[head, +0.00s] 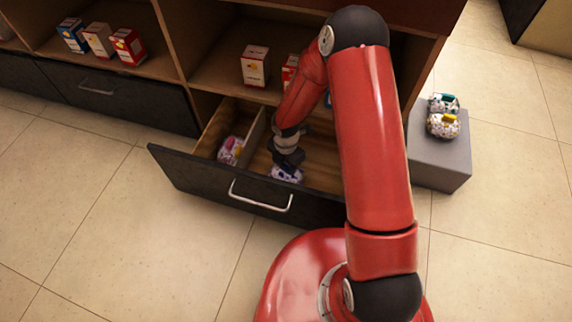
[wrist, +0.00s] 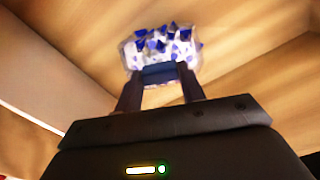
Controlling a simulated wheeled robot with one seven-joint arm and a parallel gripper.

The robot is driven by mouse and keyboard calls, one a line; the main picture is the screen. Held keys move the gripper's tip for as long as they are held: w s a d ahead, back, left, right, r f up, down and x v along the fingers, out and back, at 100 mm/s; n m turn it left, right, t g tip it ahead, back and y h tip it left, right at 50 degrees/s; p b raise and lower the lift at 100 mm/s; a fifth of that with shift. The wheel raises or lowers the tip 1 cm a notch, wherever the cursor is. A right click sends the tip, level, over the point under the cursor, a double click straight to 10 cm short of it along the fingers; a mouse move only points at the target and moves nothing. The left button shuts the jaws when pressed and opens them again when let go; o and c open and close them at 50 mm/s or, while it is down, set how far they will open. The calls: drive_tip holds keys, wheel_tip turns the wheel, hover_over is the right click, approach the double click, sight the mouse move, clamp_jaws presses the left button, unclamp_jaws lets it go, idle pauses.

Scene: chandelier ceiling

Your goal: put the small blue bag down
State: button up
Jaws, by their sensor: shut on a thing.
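The small blue bag (head: 287,174) is white with blue marks and is inside the open drawer (head: 250,207), in the compartment right of the divider. In the wrist view the bag (wrist: 160,48) shows blue triangles and a blue top part between the fingers. My gripper (head: 287,160) is shut on that blue part, as the wrist view (wrist: 160,84) also shows. The bag is low over the wooden drawer floor; I cannot tell whether it touches it. My gripper hides part of the bag in the head view.
A pink-marked bag (head: 231,150) lies in the drawer's left compartment. A grey block (head: 440,160) at the right bears a yellow-topped bag (head: 443,125) and a teal-topped bag (head: 444,103). Small boxes (head: 255,66) stand on the shelves above. The drawer front and walls surround my gripper.

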drive_tip(key=shift+f, duration=0.15)
drive_tip(key=o, duration=1.3)
wheel_tip(320, 180, up, 13)
drive_tip(key=p, duration=0.3)
drive_tip(key=shift+f, duration=0.2)
